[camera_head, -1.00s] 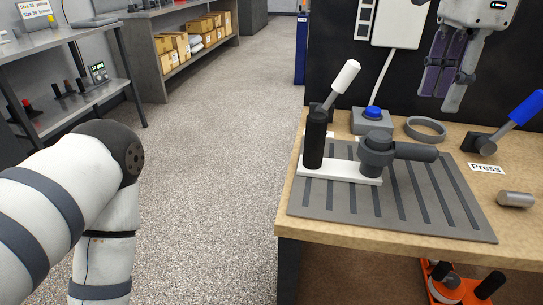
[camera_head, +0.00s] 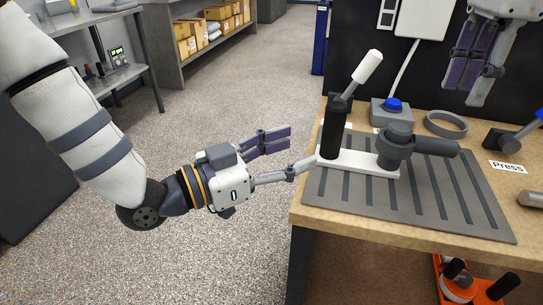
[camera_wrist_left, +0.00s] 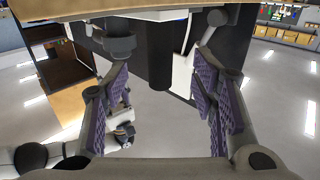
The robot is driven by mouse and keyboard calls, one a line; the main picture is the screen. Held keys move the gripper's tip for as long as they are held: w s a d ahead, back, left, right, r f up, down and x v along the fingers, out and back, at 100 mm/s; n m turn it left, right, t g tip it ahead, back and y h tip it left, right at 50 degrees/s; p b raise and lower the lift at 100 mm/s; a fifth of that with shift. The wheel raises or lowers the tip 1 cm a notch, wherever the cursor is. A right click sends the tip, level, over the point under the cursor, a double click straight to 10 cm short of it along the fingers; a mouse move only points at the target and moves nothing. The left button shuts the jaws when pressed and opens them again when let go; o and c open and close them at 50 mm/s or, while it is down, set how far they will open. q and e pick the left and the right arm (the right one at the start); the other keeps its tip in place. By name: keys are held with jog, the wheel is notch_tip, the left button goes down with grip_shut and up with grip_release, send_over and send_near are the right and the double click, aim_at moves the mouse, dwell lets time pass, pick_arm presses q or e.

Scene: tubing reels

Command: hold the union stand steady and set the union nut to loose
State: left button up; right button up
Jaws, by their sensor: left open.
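The union stand has a white base plate (camera_head: 357,164) on a grey slotted mat, with an upright black post (camera_head: 333,128) at its left end. The union nut (camera_head: 396,146) is a dark grey collar at the plate's right end, with a grey bar sticking out to the right. My left gripper (camera_head: 302,146) is open and empty, just left of the black post, fingers pointing at it; no contact is clear. My right gripper (camera_head: 470,94) hangs open and empty above the back right of the table.
A white-handled lever (camera_head: 366,68) stands behind the post. An orange holder (camera_head: 462,285) is below the table. The mat's front is clear.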

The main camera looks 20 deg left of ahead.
aim_at(324, 140)
pick_arm(q)
jog(key=x, duration=0.9)
jog(key=shift+f, duration=0.15)
